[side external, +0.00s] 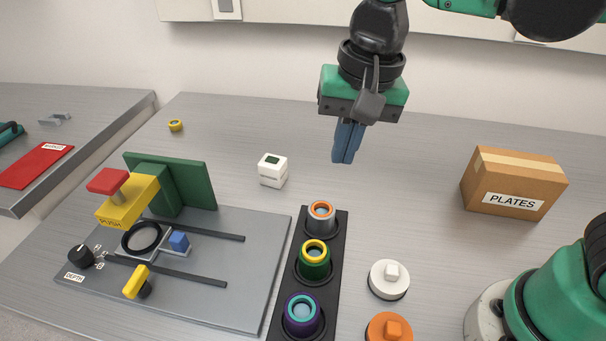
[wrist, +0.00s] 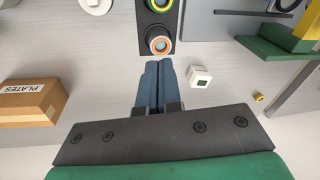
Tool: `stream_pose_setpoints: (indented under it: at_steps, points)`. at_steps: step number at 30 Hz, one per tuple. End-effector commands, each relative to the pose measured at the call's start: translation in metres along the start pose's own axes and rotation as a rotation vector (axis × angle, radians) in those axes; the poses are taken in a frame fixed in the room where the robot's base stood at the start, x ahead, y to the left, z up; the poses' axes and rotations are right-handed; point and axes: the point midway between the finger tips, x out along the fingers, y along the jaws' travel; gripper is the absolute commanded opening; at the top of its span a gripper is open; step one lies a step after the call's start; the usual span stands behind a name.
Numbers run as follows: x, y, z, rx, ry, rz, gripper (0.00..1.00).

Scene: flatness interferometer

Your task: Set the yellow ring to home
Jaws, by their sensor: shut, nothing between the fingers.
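A yellow ring (side external: 304,252) forms the top rim of a green cup-like piece (side external: 315,271) in the middle place of a black rack (side external: 336,255). In the wrist view the yellow ring (wrist: 160,10) is cut by the top edge. A second, small yellow ring-like piece (side external: 176,125) lies alone at the back left of the table, and also shows in the wrist view (wrist: 258,98). My gripper (side external: 343,161) is shut and empty, pointing down in the air behind the rack, apart from both. Its blue fingers (wrist: 160,64) touch each other.
The rack also holds an orange-rimmed grey piece (side external: 321,222) and a purple piece (side external: 302,325). The instrument plate (side external: 220,300) with lever, knob and yellow block stands left. A white cube (side external: 272,173), PLATES box (side external: 512,180), and white (side external: 388,284) and orange (side external: 389,331) discs stand around.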

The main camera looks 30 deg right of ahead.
Motion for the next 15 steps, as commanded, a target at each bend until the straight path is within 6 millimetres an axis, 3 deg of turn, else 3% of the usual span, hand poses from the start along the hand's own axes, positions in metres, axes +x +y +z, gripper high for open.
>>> stream_pose_setpoints:
  at_steps: [6,15]
  points:
    - [-0.011,-0.023,0.025,0.163,-0.063,0.114,0.00]
    - [-0.013,-0.025,0.029,0.200,-0.069,0.137,0.00]
